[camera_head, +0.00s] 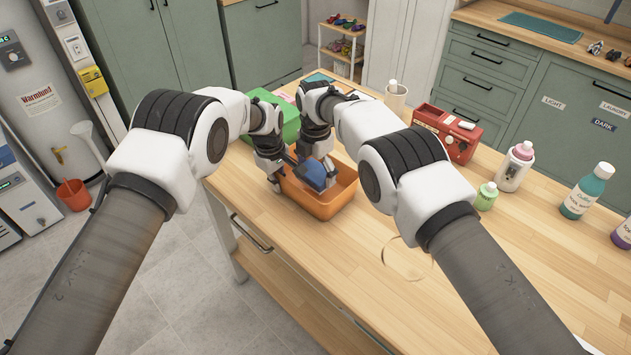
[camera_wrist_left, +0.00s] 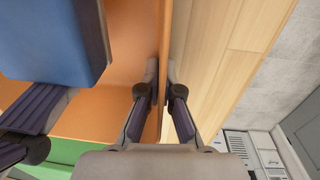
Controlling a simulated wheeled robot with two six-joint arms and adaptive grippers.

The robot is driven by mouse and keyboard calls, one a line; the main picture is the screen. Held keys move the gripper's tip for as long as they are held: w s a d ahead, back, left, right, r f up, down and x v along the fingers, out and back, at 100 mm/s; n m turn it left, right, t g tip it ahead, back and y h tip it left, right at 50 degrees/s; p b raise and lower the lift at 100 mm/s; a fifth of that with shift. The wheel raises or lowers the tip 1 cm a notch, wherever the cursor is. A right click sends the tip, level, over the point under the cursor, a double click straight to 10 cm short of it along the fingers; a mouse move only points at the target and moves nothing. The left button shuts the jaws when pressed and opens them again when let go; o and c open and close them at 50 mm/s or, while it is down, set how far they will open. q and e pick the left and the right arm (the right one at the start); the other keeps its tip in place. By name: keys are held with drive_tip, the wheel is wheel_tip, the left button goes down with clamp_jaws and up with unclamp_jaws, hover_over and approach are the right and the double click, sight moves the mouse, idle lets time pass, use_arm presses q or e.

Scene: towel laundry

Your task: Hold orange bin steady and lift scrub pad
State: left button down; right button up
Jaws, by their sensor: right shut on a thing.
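The orange bin (camera_head: 322,208) stands on the wooden table. My left gripper (camera_head: 274,184) is at its left wall. In the left wrist view its fingers (camera_wrist_left: 162,85) straddle the orange wall (camera_wrist_left: 167,30), one inside and one outside, close to it; whether they press on it I cannot tell. The blue scrub pad (camera_head: 313,176) is in the bin area, tilted, with its lower part hidden; it also shows in the left wrist view (camera_wrist_left: 50,40). My right gripper (camera_head: 322,168) is shut on the pad, its fingers partly hidden. I cannot tell whether the pad touches the bin floor.
A green bin (camera_head: 282,112) stands just behind the orange one. A red box (camera_head: 448,130), a white cup (camera_head: 396,97) and several bottles, such as the small green one (camera_head: 485,197), stand to the right.

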sight(316, 170)
wheel_tip(316, 170, up, 6)
drive_tip(key=shift+f, duration=0.1)
use_arm(q)
drive_tip(key=c, duration=1.2)
unclamp_jaws()
drive_tip(key=shift+c, duration=0.2)
